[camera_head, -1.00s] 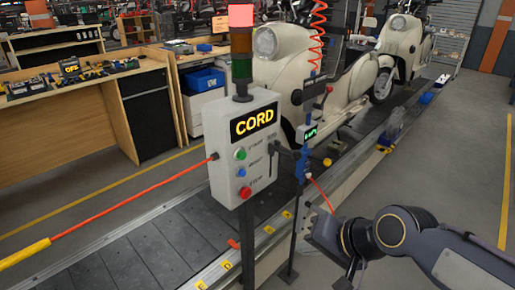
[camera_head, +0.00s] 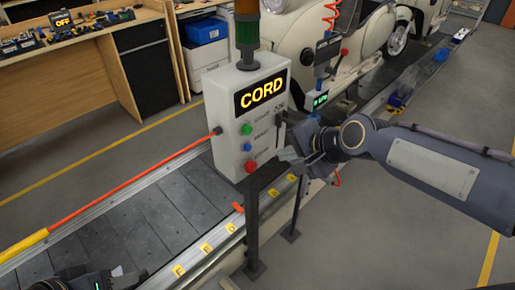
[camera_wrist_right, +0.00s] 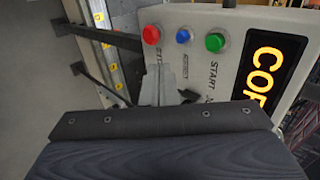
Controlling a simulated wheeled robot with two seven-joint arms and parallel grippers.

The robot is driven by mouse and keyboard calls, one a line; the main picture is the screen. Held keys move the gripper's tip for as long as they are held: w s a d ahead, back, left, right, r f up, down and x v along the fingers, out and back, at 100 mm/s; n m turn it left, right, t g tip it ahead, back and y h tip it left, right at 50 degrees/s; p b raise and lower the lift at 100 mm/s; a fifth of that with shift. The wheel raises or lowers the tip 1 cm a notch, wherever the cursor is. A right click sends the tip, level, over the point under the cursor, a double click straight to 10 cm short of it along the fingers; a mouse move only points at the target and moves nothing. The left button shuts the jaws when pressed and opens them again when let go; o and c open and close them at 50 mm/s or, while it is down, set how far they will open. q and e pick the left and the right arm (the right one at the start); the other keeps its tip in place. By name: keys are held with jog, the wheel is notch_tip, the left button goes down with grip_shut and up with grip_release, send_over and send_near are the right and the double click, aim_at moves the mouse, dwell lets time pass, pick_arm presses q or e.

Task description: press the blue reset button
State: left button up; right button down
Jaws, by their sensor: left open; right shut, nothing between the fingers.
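The blue reset button (camera_head: 247,146) sits between the green start button (camera_head: 246,129) and the red stop button (camera_head: 251,166) on the white control box (camera_head: 225,125), whose display reads CORD. The blue button also shows in the right wrist view (camera_wrist_right: 183,36), uncovered. My right gripper (camera_head: 288,156) is shut and empty, to the right of the buttons and apart from them. In the right wrist view its fingers (camera_wrist_right: 158,82) point toward the button row. My left gripper (camera_head: 122,274) is open at the lower left edge, over the conveyor and partly cut off.
The box stands on a dark post (camera_head: 252,225) beside the slat conveyor (camera_head: 165,215). An orange cord (camera_head: 120,185) runs left from the box. A tool on a second stand (camera_head: 320,75) hangs right of the box. Cream scooters (camera_head: 365,50) stand behind. The floor at right is clear.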

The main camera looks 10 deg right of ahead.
aim_at(249, 146)
jog(key=w+a+f, duration=0.5)
jog(key=w, duration=0.3)
jog(key=shift+a+f+p, duration=0.1)
jog(key=shift+a+p, duration=0.05)
jog(key=shift+p, duration=0.15)
jog(key=shift+w+a+p, duration=0.4)
jog(key=shift+w+a, duration=0.05)
jog(key=shift+w, duration=0.15)
jog(key=shift+r, duration=0.2)
